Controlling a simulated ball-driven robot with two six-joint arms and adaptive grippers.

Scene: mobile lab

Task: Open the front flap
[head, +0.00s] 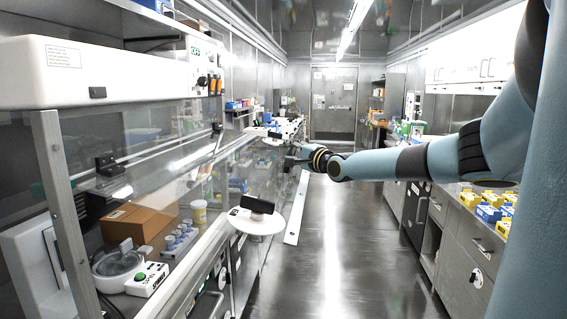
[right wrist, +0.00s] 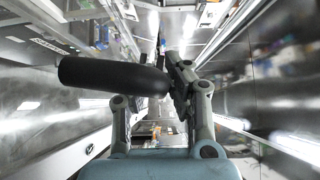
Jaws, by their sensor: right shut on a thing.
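The front flap (head: 185,172) is a clear, reflective panel on the front of the white-topped hood at the left of the head view. It slants, and whether it stands ajar is hard to tell through the reflections. My right gripper (head: 294,159) reaches across the aisle to the far end of the hood front. In the right wrist view its fingers (right wrist: 180,92) are closed on a dark cylindrical bar (right wrist: 113,76), which looks like a handle. The bar's joint with the flap is not clear. My left gripper is not in view.
Inside the hood stand a cardboard box (head: 138,221) and a small white device (head: 148,279). A white round stand (head: 262,223) with a black block is in front. Drawers (head: 468,243) line the right, with yellow and blue boxes on top. The aisle floor (head: 345,250) is clear.

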